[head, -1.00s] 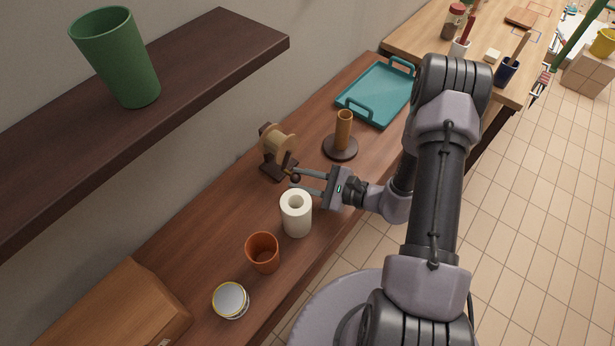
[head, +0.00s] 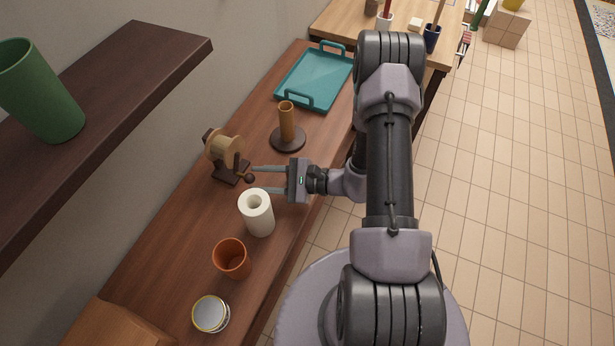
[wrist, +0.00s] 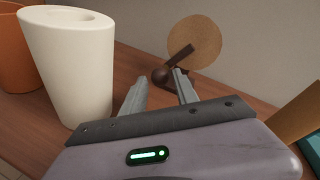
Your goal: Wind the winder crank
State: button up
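The winder (head: 223,149) stands on the brown counter near the wall, with a tan drum on a dark wooden base. Its dark crank ends in a round knob (head: 249,178) on the side facing my gripper. My gripper (head: 259,179) is open, with its two fingers spread on either side of the knob's line. In the wrist view, the knob (wrist: 160,75) shows just beyond and between the fingertips, with the crank arm (wrist: 181,54) rising from it towards the drum (wrist: 195,42). I see no clear contact between fingers and knob.
A white paper roll (head: 258,217) stands very close to the lower finger. An orange cup (head: 232,262) and a tin (head: 210,314) stand nearer. A wooden post on a round base (head: 288,139) and a teal tray (head: 312,77) lie beyond. A shelf (head: 125,75) overhangs at left.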

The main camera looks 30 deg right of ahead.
jog(key=p+v, duration=0.3)
jog(key=v, duration=1.2)
jog(key=shift+s+d, duration=0.2)
jog(key=shift+d, duration=0.05)
jog(key=shift+c, duration=0.5)
